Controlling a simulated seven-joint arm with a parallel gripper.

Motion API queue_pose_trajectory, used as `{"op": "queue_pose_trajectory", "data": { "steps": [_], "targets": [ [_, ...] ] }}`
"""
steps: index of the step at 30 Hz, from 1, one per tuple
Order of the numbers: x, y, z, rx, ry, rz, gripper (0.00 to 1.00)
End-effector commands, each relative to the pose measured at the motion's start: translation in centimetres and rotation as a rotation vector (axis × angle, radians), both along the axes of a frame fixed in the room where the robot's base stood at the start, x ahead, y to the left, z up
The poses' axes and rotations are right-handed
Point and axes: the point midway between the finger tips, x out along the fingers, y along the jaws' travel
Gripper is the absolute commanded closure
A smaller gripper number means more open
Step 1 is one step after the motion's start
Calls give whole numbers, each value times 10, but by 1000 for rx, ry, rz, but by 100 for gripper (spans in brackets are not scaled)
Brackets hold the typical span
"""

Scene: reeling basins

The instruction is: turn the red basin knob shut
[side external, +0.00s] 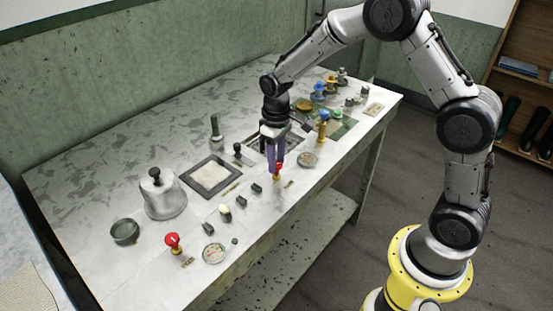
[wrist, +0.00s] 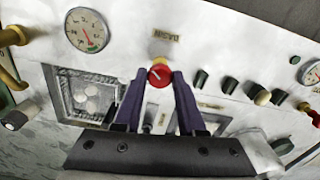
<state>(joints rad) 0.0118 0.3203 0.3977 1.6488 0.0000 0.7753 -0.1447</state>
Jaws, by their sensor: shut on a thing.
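A red knob (side external: 278,167) stands near the front edge of the worktop, below my gripper (side external: 275,171). In the wrist view the round red knob (wrist: 160,77) sits between the two purple fingertips of my gripper (wrist: 160,73). The fingers are shut on its sides. A pale pointer mark shows on its face, and a small label plate (wrist: 166,37) lies beside it. In the side view the fingers partly hide the knob. A second red knob (side external: 172,240) stands farther left near the front edge, clear of my gripper.
A round dial gauge (side external: 308,159) lies right of the gripped knob, and another gauge (side external: 214,253) lies near the left red knob. Several dark switches and a cream knob (side external: 225,210) line the front. A square framed basin (side external: 211,176) and a grey domed vessel (side external: 165,198) stand behind.

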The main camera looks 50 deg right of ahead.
Motion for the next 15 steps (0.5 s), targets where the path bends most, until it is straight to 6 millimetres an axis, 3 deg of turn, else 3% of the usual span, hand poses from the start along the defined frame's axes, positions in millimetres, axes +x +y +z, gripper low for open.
{"op": "queue_pose_trajectory", "data": {
  "steps": [15],
  "targets": [
    [1, 0, 2, 0, -4, -490, 100]
  ]
}}
